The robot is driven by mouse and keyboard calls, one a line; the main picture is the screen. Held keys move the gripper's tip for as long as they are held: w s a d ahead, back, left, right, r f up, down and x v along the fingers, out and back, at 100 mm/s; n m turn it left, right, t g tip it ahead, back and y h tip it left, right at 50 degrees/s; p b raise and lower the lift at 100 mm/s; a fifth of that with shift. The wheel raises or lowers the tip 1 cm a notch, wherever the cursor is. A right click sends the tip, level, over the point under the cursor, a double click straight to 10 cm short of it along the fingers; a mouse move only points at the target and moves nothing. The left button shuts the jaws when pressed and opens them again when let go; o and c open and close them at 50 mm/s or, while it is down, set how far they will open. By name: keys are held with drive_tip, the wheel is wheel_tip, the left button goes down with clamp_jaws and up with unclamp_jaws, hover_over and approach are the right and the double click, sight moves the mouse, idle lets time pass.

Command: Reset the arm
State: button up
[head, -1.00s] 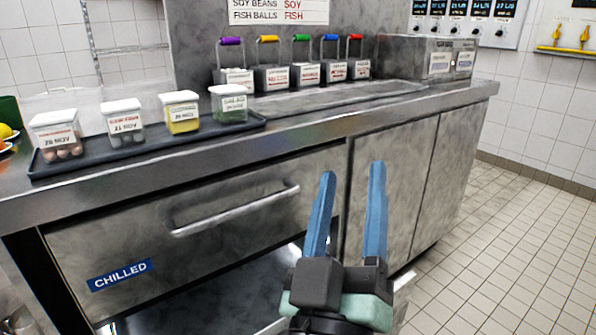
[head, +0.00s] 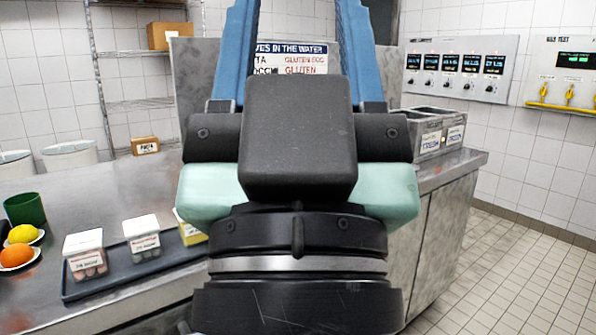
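My gripper (head: 297,30) is large and close in the head view, upright in the middle of the picture. Its two blue fingers stand wide apart and run up to the top edge, where their tips are cut off. Nothing shows between the fingers except the sign and wall behind. The gripper's dark body and pale green sides hide the middle of the counter.
A dark tray (head: 88,292) with lidded tubs (head: 84,254) stands on the steel counter (head: 60,205) at left. A lemon (head: 24,233), an orange (head: 15,255) and a green cup (head: 25,209) are beside it. A steel bin unit (head: 432,120) is at right. Tiled floor (head: 480,270) is clear at right.

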wheel_tip(320, 180, up, 24)
drive_tip(key=p, duration=2.1)
drive_tip(key=shift+p, duration=0.3)
